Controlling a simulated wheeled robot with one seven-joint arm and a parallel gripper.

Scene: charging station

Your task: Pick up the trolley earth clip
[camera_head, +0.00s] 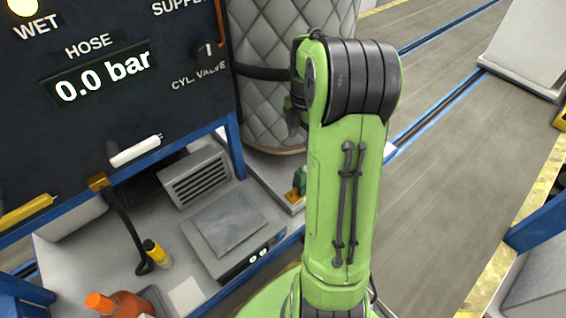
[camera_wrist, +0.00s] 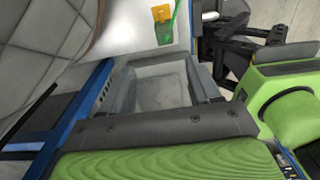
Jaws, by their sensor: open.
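A small green clip-like thing with an orange-yellow part (camera_head: 300,180) is at the bench's back right edge in the head view, partly hidden by my arm. It looks like the earth clip. In the wrist view a green and orange-yellow piece (camera_wrist: 165,22), likely the same one, is on a pale surface at the top. My gripper (camera_wrist: 232,30) shows as dark linkage at the upper right of the wrist view, open and apart from that piece. In the head view my arm mostly hides it.
A dark control panel (camera_head: 110,95) rises at left. A quilted grey cylinder (camera_head: 275,50) stands behind.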

